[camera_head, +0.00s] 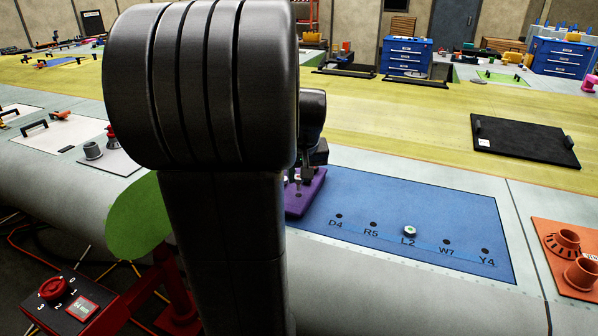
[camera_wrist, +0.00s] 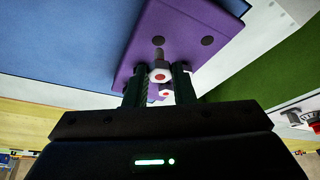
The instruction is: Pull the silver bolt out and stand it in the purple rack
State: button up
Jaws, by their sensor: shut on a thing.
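In the wrist view my gripper (camera_wrist: 158,75) is shut on the silver bolt (camera_wrist: 159,76), which has a pale hex head with a red dot. Its shank points toward the purple rack (camera_wrist: 200,20); I cannot tell whether its tip is in a hole. A second red-dotted head (camera_wrist: 167,95) shows close by, partly hidden by my gripper. In the head view the rack (camera_head: 312,190) lies at the blue panel's left edge, half hidden behind my arm. My gripper (camera_head: 307,174) is just above it there.
The blue panel (camera_head: 400,205) has a row of labelled holes. A bolt with a green-marked head (camera_head: 410,231) sits at L2; the other visible holes are empty. Orange cups (camera_head: 565,243) stand at the right. A black tray (camera_head: 525,140) lies farther back. My arm blocks much of the left middle.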

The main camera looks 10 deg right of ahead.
aim_at(299, 182)
jog(key=shift+f, duration=0.55)
jog(key=shift+f, duration=0.15)
jog(key=shift+f+b, duration=1)
jog(key=shift+f, duration=0.05)
jog(key=o, duration=1)
jog(key=shift+o, duration=0.2)
jog(key=shift+r, duration=0.1)
jog(key=v, duration=1.3)
jog(key=shift+r, duration=0.3)
